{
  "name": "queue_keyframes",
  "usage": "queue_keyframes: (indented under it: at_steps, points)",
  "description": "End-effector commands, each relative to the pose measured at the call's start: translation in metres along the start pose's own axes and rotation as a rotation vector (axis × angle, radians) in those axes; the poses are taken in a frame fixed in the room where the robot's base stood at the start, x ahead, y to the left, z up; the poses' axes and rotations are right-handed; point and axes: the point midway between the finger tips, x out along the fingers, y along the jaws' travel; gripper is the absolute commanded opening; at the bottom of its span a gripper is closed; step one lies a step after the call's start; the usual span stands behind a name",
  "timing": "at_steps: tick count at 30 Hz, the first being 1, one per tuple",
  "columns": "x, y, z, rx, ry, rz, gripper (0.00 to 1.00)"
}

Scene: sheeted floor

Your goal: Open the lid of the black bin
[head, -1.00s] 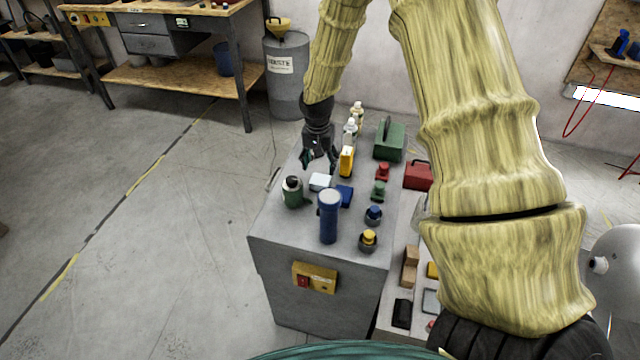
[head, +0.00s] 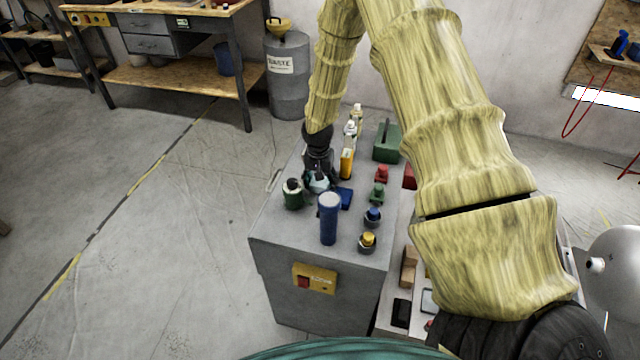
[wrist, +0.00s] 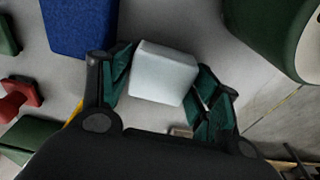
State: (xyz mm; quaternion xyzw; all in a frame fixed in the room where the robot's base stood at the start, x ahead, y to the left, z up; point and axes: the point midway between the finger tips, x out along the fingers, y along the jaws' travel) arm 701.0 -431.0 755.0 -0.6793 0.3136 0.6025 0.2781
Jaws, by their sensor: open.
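I cannot make out a black bin with a lid in either view. My gripper (head: 317,184) is low over the grey cabinet top (head: 290,245), pointing down. In the wrist view its open teal fingers (wrist: 164,78) stand on either side of a pale white block (wrist: 162,72). The left finger is very close to the block, and I cannot tell whether it touches. A gap shows on the right. In the head view the fingers partly hide the white block (head: 320,181).
A green can (head: 292,195), a blue box (head: 344,198) and a tall blue cylinder (head: 329,220) stand close around my gripper. A yellow item (head: 346,163), bottles and a green toolbox (head: 387,143) are behind. The floor on the left is clear.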

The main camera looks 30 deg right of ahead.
Motion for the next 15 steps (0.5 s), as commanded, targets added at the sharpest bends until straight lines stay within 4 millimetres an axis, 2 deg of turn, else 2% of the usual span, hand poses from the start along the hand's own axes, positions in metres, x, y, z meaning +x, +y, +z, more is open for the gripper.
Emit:
queue_keyframes:
  at_steps: [9, 10, 14, 15]
  points:
    - [0.0032, -0.0005, -0.0002, -0.001, 0.001, -0.001, 0.62]
    - [0.0032, -0.0005, -0.0002, -0.001, 0.001, -0.001, 0.61]
    - [0.0031, -0.0005, -0.0002, -0.001, 0.001, -0.001, 0.37]
    - [0.0031, -0.0005, -0.0002, -0.001, 0.001, 0.000, 0.37]
